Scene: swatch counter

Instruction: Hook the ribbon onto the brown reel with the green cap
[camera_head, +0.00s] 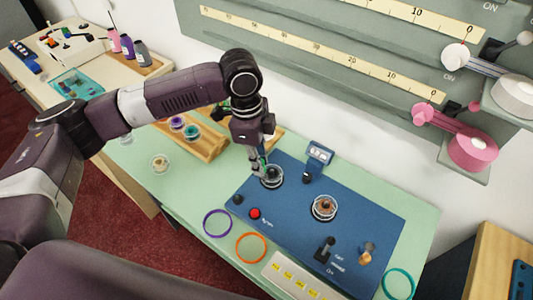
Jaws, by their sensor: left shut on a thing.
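My left gripper (259,165) points down over the blue board (291,222) and is shut on a small green thing (263,159), mostly hidden by its fingers. Just beside the fingertips is a clear-rimmed reel (272,179) with a dark centre; I cannot tell whether they touch. Another clear-rimmed reel (324,208), with a brownish centre, sits to the right on the board. I cannot make out a green cap on either reel, or clearly pick out a ribbon. My right gripper is not in view.
Purple (206,225), orange (236,251) and teal (384,281) rings lie around the board. The board bears a red button (255,213) and a black lever (324,249). A wooden tray (208,151) with reels stands behind left. A ruler panel (290,50) rises behind.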

